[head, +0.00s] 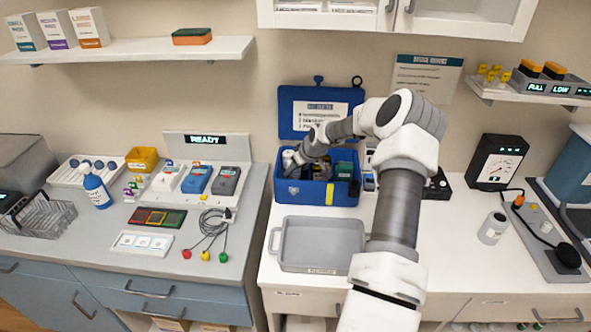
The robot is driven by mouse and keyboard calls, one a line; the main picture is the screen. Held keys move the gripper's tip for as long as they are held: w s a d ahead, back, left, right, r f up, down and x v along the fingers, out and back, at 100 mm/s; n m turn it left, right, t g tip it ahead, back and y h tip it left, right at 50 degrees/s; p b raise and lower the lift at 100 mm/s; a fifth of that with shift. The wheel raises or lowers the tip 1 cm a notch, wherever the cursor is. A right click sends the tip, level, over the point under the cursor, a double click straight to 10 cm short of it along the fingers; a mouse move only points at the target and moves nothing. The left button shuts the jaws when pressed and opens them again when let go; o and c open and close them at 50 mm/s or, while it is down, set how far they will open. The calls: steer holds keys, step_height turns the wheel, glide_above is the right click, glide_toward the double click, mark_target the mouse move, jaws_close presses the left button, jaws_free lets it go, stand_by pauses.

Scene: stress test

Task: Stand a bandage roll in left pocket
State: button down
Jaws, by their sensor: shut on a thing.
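An open blue case (309,194) stands on the white counter, its lid (295,130) tilted up against the wall. My gripper (292,168) reaches down into the left part of the case from above. It is shut on a small pale thing, most likely a bandage roll; the hand and the case walls hide most of it. I cannot tell whether the roll stands upright or touches the pocket floor. A green item (344,170) sits in the right part of the case. The pocket dividers are too small to make out.
An empty grey tray (322,268) lies in front of the case. My arm crosses the counter to the right. A grey jar (492,228) and a black meter box (497,162) stand further right. The left counter holds a blue bottle (96,187) and a charger rack (200,180).

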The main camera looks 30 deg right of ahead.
steer(key=shift+c, duration=1)
jaws_free()
steer(key=v, duration=1.7)
steer(key=shift+r, duration=0.2)
